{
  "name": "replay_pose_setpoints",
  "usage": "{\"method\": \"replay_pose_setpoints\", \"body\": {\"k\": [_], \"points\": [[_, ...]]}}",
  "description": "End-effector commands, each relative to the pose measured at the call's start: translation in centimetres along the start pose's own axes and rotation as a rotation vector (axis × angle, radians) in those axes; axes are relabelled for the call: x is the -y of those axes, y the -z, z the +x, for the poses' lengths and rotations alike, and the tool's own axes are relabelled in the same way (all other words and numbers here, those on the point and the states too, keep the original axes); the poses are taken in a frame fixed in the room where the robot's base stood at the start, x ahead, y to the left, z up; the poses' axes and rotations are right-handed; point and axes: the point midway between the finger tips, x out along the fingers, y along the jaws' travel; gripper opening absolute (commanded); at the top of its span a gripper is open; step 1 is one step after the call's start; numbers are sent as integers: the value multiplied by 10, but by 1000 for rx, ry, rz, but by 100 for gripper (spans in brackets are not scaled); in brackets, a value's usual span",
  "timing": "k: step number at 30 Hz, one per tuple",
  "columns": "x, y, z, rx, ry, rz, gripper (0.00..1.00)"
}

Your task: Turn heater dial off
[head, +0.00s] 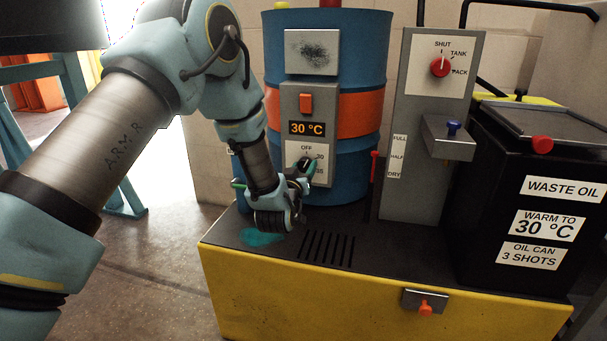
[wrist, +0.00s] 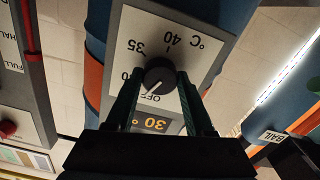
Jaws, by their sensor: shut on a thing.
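The heater dial (wrist: 160,74) is a round black knob on a white plate (wrist: 193,50), seen upside down in the wrist view. Its white pointer line slants toward the lower left there, near the OFF mark. My gripper (wrist: 157,90) has its two dark green fingers on either side of the knob, shut on it. The orange display (head: 307,128) above reads 30 °C.
The heater box is on a blue drum (head: 353,65) with an orange band. To the right stand a grey panel with a red selector (head: 440,67) and a black waste oil bin (head: 490,190). A teal puddle (head: 262,237) and slots lie on the black bench top.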

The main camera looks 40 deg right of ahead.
Motion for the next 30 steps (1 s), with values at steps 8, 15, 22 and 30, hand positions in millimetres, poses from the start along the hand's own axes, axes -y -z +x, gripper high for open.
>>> {"method": "replay_pose_setpoints", "body": {"k": [8,15,22,30], "points": [[2,-1,0,-2,1,-232,0],[1,-1,0,-2,0,-370,0],[1,0,0,-1,0,-437,0],[0,0,0,0,-1,-457,0]]}}
